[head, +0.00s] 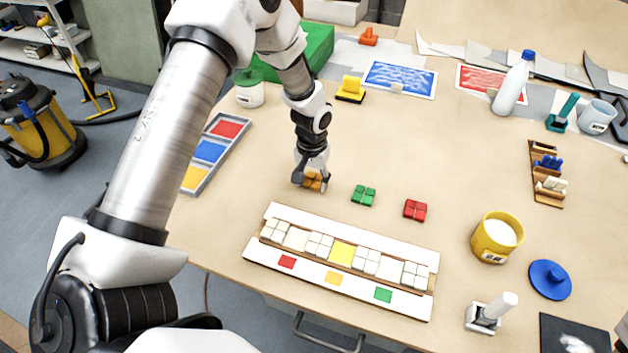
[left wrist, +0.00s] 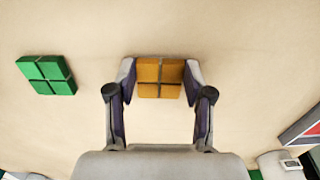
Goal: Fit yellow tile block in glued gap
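The yellow tile block (head: 313,181), a two-by-two of orange-yellow squares, is between the fingers of my left gripper (head: 311,184), above or on the table behind the panel. In the left wrist view, the yellow tile block (left wrist: 160,77) has a finger of my left gripper (left wrist: 160,80) against each side. I cannot tell whether it is off the table. The long white panel (head: 250,252) holds several white tile blocks with gaps between them. The middle gap (head: 342,253) is bright yellow; the gaps on either side of it are pale. My right gripper is out of view.
A green tile block (head: 363,195) and a red one (head: 415,210) lie right of my left gripper. A yellow cup (head: 496,239), a blue lid (head: 550,280) and a white-handled tool (head: 490,313) stand right of the panel. A colour tray (head: 212,152) lies left.

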